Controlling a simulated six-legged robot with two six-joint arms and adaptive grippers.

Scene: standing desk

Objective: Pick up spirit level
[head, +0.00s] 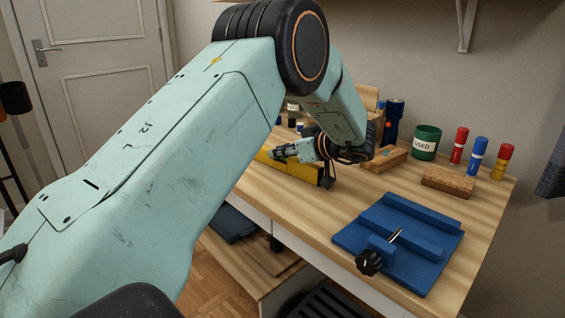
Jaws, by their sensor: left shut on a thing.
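A yellow spirit level (303,173) with a dark end lies at desk height near the desk's left edge, in the middle of the head view. My left gripper (284,153) is at the level and shut on it. My left arm covers the level's far left part, so its full length is hidden. I cannot tell whether the level touches the desk top or is just above it. My right gripper is not in view.
The wooden desk (300,208) holds a blue fixture (415,230) with a black knob at the front. A green cup (426,142), a cork block (447,181), a wooden block (388,159) and red, blue and yellow markers (477,153) stand behind. Desk between level and fixture is clear.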

